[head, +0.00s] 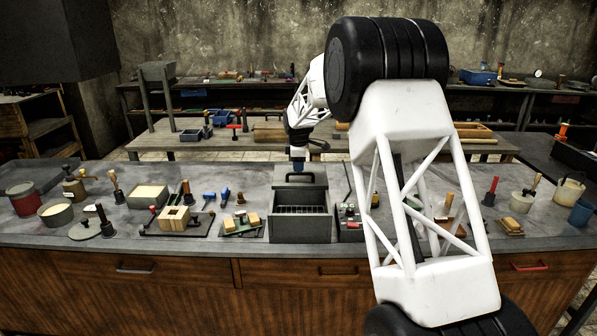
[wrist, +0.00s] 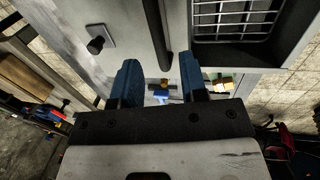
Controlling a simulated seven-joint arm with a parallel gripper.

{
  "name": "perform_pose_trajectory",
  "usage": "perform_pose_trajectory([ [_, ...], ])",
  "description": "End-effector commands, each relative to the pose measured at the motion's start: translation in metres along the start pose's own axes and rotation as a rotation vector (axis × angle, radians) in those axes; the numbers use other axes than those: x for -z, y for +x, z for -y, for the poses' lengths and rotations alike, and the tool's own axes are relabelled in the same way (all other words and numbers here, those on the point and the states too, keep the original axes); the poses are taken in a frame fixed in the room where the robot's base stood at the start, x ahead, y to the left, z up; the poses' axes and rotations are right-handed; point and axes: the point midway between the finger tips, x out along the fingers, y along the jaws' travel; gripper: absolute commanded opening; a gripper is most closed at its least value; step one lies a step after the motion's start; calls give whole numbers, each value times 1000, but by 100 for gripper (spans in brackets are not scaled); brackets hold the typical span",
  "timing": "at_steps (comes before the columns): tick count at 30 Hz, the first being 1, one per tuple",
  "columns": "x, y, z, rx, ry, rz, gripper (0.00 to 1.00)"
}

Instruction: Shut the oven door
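The oven (head: 300,230) is a grey box near the middle of the workbench. Its rack shows in the opening, so it stands open. The grey oven door (head: 300,195) stands raised above the rack, with a dark bar handle (head: 301,176) near its top edge. My gripper (head: 297,164) is at the door's top edge, close to the handle. In the wrist view my gripper (wrist: 161,66) has its two blue fingers apart with nothing between them. The dark handle (wrist: 157,38) lies just beyond the fingertips, and the rack (wrist: 236,20) is at upper right. Contact with the handle cannot be told.
A wooden box mould (head: 174,219) and small tools lie left of the oven. A tray with small parts (head: 350,228) sits close on its right. Pots and stamps stand at both ends of the workbench (head: 120,240). My arm hides part of the right side.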

Motion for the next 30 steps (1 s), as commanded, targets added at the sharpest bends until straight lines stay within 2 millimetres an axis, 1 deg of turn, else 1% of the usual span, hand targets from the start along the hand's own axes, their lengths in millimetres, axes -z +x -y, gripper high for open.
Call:
perform_pose_trajectory([
  [1, 0, 8, 0, 2, 0, 0, 40],
  [3, 0, 16, 0, 1, 0, 0, 40],
  [9, 0, 31, 0, 0, 0, 0, 40],
  [13, 0, 36, 0, -1, 0, 0, 40],
  [21, 0, 36, 0, -1, 0, 0, 40],
  [23, 0, 36, 0, -1, 0, 0, 32],
  [24, 0, 36, 0, -1, 0, 0, 26],
  [29, 0, 36, 0, -1, 0, 0, 1],
  [30, 0, 36, 0, -1, 0, 0, 0],
])
